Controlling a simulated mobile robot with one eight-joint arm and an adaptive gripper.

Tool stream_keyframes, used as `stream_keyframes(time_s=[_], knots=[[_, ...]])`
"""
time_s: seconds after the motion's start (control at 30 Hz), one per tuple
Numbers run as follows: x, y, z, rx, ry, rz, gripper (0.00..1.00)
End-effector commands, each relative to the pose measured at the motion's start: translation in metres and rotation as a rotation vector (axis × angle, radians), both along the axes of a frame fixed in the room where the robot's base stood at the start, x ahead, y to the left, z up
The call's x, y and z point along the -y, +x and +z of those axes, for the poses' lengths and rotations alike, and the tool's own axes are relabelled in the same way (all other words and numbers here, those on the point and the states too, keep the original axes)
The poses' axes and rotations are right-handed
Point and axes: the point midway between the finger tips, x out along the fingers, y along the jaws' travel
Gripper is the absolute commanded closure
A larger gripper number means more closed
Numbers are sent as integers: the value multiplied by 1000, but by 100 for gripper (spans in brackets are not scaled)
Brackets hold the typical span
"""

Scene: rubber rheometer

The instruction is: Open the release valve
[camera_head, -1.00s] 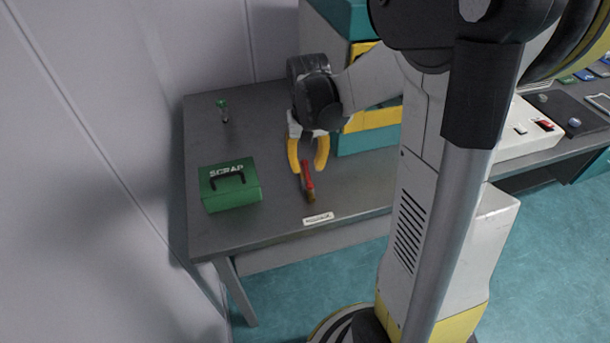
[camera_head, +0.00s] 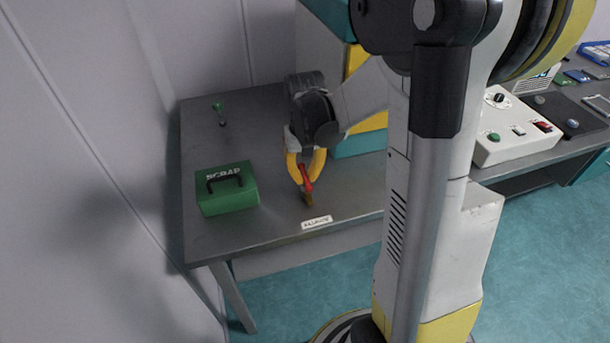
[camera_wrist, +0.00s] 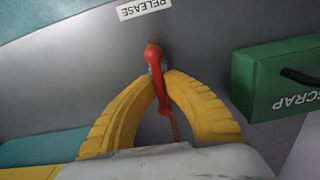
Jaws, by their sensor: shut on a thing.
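The release valve (camera_wrist: 153,58) has a red lever and a small brass-coloured body, and stands on the grey table by the RELEASE label (camera_wrist: 143,8). In the head view the red lever (camera_head: 306,183) shows just under my gripper. My gripper (camera_head: 307,178) has yellow curved fingers pointing down at the table. In the wrist view the fingertips of my gripper (camera_wrist: 162,75) come together around the red lever, shut on it. The lever's rounded end and a thin red part show between the fingers. The valve body is partly hidden.
A green SCRAP box (camera_head: 226,190) with a black handle stands left of the valve. A teal and yellow cabinet (camera_head: 362,138) stands behind my gripper. A white control box (camera_head: 515,130) is at the right.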

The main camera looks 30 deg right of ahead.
Motion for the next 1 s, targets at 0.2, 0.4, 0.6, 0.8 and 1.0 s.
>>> stream_keyframes(time_s=[0.2, 0.4, 0.6, 0.8, 1.0], knots=[[0, 0, 0, 0, 0, 71, 100], [0, 0, 0, -1, 0, 70, 78], [0, 0, 0, 0, 0, 69, 68], [0, 0, 4, 0, 0, 69, 68], [0, -1, 37, 0, 0, 69, 68]])
